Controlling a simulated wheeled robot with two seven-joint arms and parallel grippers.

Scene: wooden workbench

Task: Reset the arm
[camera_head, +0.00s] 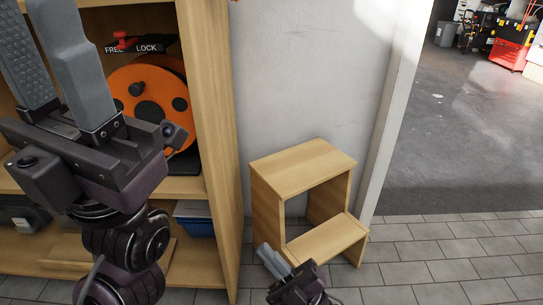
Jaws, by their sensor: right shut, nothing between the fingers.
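My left gripper (30,12) is large and near in the left part of the head view. Its two grey fingers point up and stand apart, with nothing seen between them. It is in front of the wooden shelf unit. My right gripper (270,250) is small at the bottom centre. Its two grey fingers are shut together and empty, and point up and left. It shows in front of the lower step of a wooden step stool (303,168); I cannot tell whether they touch.
The wooden shelf unit (212,130) holds an orange cable reel (152,75) and a blue bin (195,222). A white wall (305,70) stands behind the stool. Open doorway and grey tiled floor (440,255) lie clear at the right. A red toolbox (510,50) stands far back.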

